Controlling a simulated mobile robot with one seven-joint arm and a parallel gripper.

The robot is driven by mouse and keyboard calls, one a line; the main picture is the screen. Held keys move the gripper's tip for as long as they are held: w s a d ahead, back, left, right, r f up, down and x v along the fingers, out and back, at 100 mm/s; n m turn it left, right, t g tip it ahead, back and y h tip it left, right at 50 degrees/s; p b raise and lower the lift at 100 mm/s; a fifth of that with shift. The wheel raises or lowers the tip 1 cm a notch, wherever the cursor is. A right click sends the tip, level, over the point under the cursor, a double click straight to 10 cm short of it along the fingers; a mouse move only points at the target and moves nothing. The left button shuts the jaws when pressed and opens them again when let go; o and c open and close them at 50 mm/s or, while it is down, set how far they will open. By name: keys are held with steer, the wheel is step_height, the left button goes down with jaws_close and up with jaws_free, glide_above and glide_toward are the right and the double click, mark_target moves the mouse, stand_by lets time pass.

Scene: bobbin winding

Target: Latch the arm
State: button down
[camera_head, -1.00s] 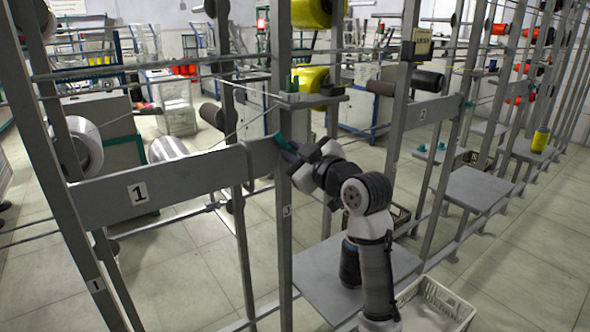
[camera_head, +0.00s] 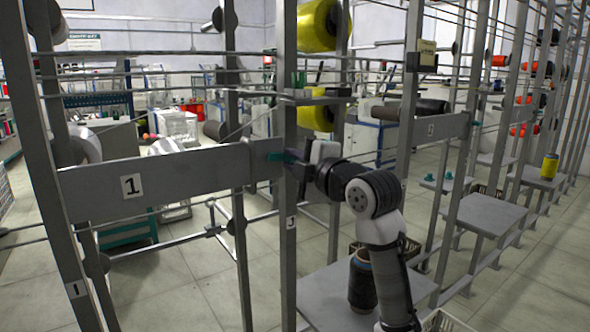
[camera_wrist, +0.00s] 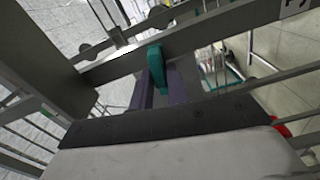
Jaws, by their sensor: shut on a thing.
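The grey arm is a flat bar (camera_head: 180,178) labelled 1, running across the frame on the left in the head view. Its right end, with a teal handle (camera_head: 279,156), reaches the upright post (camera_head: 288,200) labelled 3. My gripper (camera_head: 296,164) is at this end, partly hidden by the post. In the wrist view the teal handle (camera_wrist: 157,66) stands between the two dark purple fingers of my gripper (camera_wrist: 160,88), which are shut on it. The grey bar (camera_wrist: 190,38) runs behind it. I cannot tell whether the arm is latched.
A small shelf (camera_head: 318,98) is just above my gripper. Yellow bobbins (camera_head: 318,25) hang behind the post. A dark bobbin (camera_head: 361,280) stands on a grey platform (camera_head: 322,290) below. Thin rails and threads cross the frame. A white crate (camera_head: 445,322) is at the bottom right.

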steer(key=shift+f+n+b, duration=0.2)
steer(key=shift+n+b, duration=0.25)
steer(key=shift+n, duration=0.35)
steer(key=c, duration=1.4)
jaws_free()
steer(key=shift+c, duration=0.2)
steer(key=shift+s+d, duration=0.1)
steer(key=b+v, duration=0.1)
steer(key=v, duration=1.2)
steer(key=shift+s, duration=0.25)
steer(key=shift+d, duration=0.15)
